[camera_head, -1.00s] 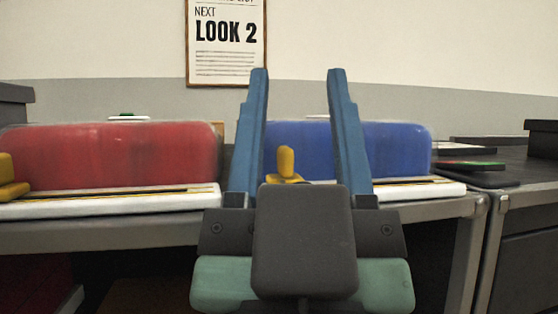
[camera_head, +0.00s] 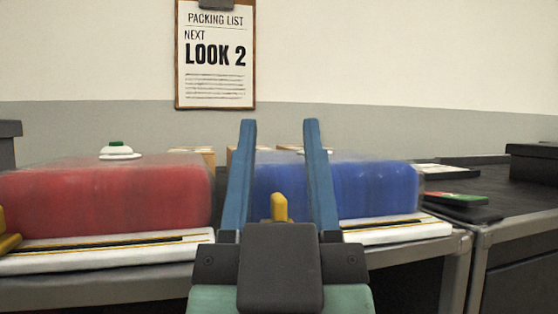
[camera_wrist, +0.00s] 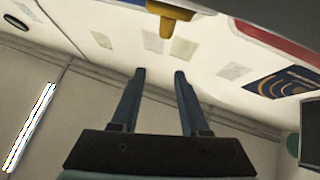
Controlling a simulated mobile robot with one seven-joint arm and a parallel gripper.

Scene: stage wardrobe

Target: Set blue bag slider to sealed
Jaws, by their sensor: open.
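The blue bag (camera_head: 380,185), clear-topped, lies on the counter right of centre in the head view. A white strip (camera_head: 400,230) with a dark slot and yellow lines runs along its front. Its yellow slider (camera_head: 279,206) shows between my fingers, its lower part hidden behind my gripper's dark body. My gripper (camera_head: 280,122) is open and empty, fingers pointing up in the picture, in front of the bag. In the wrist view, my open fingers (camera_wrist: 160,72) point towards a yellow piece (camera_wrist: 167,22), apparently the slider, apart from the fingertips. I cannot tell the slider's setting.
A red bag (camera_head: 110,195) lies to the left, with its own white strip (camera_head: 100,256) and a yellow slider (camera_head: 7,232) at the picture's edge. Behind are a white object with a green top (camera_head: 118,150) and a packing list (camera_head: 215,60). Dark and green items (camera_head: 460,200) lie right.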

